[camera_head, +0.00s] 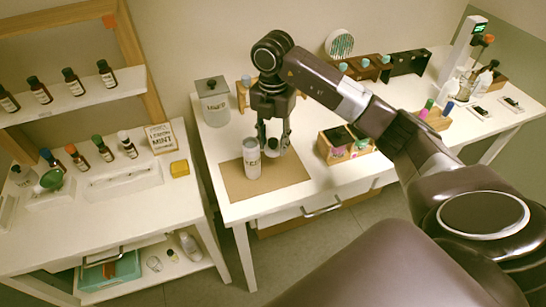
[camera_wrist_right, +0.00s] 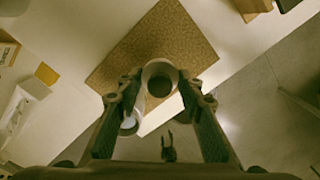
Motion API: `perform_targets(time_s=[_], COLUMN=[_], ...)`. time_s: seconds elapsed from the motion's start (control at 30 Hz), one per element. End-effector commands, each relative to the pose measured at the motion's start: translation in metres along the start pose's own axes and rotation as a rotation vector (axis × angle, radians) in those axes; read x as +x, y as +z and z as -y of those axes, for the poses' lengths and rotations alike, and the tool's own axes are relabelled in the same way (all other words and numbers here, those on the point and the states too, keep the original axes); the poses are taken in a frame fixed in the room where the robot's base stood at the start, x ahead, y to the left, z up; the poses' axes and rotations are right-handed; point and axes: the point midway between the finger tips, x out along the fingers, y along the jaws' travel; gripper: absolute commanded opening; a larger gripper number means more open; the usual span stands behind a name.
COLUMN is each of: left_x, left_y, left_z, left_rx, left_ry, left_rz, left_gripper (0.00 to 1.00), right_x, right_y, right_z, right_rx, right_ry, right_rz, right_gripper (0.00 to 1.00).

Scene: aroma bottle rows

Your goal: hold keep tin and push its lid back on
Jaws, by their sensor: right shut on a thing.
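The keep tin (camera_head: 252,160), a pale grey cylinder with dark lettering, stands upright on the brown mat (camera_head: 290,178). My right gripper (camera_head: 273,143) is just to its right, pointing down, shut on a small round grey piece that looks like the lid (camera_head: 273,149). In the right wrist view the lid (camera_wrist_right: 160,77) shows as a pale ring with a dark middle between the fingers. The tin (camera_wrist_right: 130,123) is partly hidden behind the left-hand finger there. The lid is apart from the tin. My left gripper (camera_wrist_right: 168,147) shows small and low in the wrist view, its two prongs apart.
A grey canister (camera_head: 213,103) stands behind the mat. A wooden crate with bottles (camera_head: 338,150) is right of it. The shelf unit (camera_head: 100,190) at left holds bottles and a yellow block (camera_head: 180,168). The mat's front and right parts are clear.

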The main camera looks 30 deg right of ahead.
Motion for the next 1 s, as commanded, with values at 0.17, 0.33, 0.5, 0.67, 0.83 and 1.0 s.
perform_targets(time_s=[0.17, 0.33, 0.5, 0.67, 0.83, 1.0], left_x=[0.014, 0.004, 0.002, 0.0, 0.0, 0.0], left_y=[0.001, 0.0, 0.0, 0.0, 0.0, 0.0], left_z=[0.0, 0.0, 0.0, 0.0, 0.0, 0.0], left_rx=[0.0, 0.0, -0.001, -0.001, -0.001, -0.002], left_ry=[0.0, 0.0, 0.0, 0.0, 0.0, 0.0], left_rz=[0.0, 0.0, 0.0, 0.001, 0.001, 0.001], left_gripper=[0.49, 0.49, 0.49, 0.49, 0.49, 0.49], right_x=[-0.044, -0.08, -0.106, -0.119, -0.125, -0.125], right_y=[0.001, 0.001, 0.001, 0.0, 0.0, 0.0], right_z=[-0.001, 0.0, 0.0, 0.0, 0.0, 0.0], right_rx=[-0.002, 0.0, 0.0, 0.0, 0.0, 0.0], right_ry=[0.007, 0.004, 0.003, 0.001, 0.0, -0.001], right_rz=[0.004, 0.005, 0.003, 0.002, 0.0, 0.0], right_gripper=[0.24, 0.24, 0.24, 0.24, 0.24, 0.24])
